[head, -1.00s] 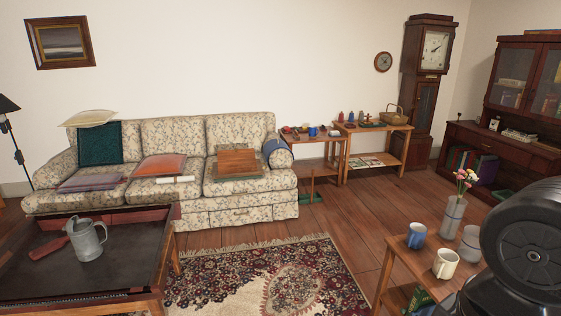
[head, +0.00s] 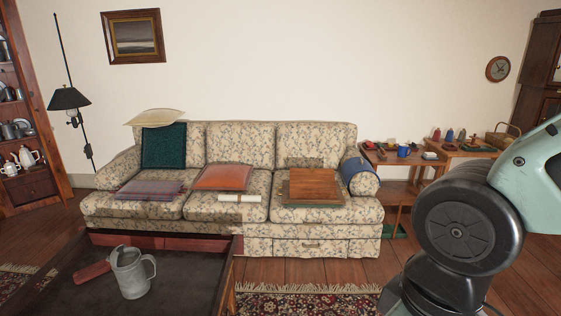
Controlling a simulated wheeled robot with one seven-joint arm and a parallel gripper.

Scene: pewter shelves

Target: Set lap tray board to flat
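The lap tray board, a brown wooden panel (head: 316,186), rests on the right seat cushion of the floral sofa (head: 233,146). Its top surface leans slightly, with its back edge toward the backrest; something greenish shows under its front edge. I cannot tell exactly how it is supported. My gripper is not in view; only part of my own arm shows at the right, apart from the sofa.
A dark-topped table (head: 190,285) with a metal pitcher (head: 131,273) stands at the front left. An orange cushion (head: 223,177), a white roll (head: 240,198) and folded cloth (head: 150,190) lie on the sofa. Low side tables (head: 462,148) stand right of it. A patterned rug (head: 300,300) lies in front.

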